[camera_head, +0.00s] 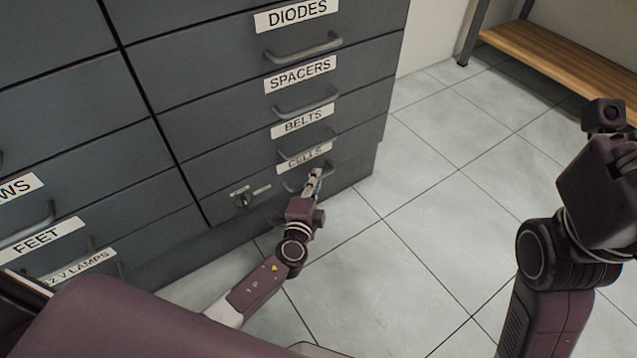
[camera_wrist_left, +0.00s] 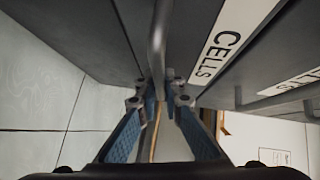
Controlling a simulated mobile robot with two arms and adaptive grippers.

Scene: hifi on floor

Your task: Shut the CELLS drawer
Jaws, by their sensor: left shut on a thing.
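The CELLS drawer (camera_head: 268,180) is the lowest labelled drawer in the right column of the dark grey cabinet. My left gripper (camera_head: 315,178) is at its grey bar handle (camera_head: 293,186). In the left wrist view the two blue-padded fingers (camera_wrist_left: 166,95) are shut on the handle (camera_wrist_left: 158,45), beside the white CELLS label (camera_wrist_left: 232,42). The drawer front looks close to the cabinet face; I cannot tell whether a gap is left behind it. My right arm stands at the right of the head view, and its fingers are out of frame.
The BELTS drawer (camera_head: 340,122) is directly above, with SPACERS and DIODES higher up. A small latch or key (camera_head: 243,200) sits on the front left of the handle. Pale floor tiles (camera_head: 450,200) are clear to the right. A wooden bench (camera_head: 545,55) stands at the back right.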

